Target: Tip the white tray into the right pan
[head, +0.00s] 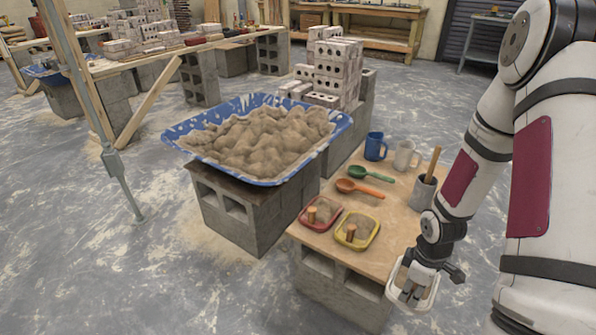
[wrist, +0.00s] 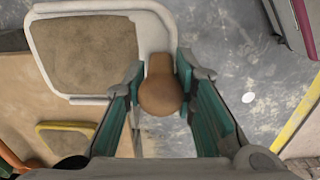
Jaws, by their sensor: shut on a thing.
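My gripper (head: 411,288) is shut on the brown knob handle (wrist: 160,88) of the white tray (wrist: 151,32). In the head view the white tray (head: 392,281) is held beyond the near right edge of the wooden board. In the wrist view tan sand (wrist: 85,52) fills its wide part and it looks about level. Two blue pans show in the head view. The right pan (head: 262,103) is large, speckled white and heaped with sandy mortar, standing on concrete blocks left of the board. The left one (head: 45,72) is far back, partly hidden.
Bricks (head: 335,70) are stacked behind the right pan.

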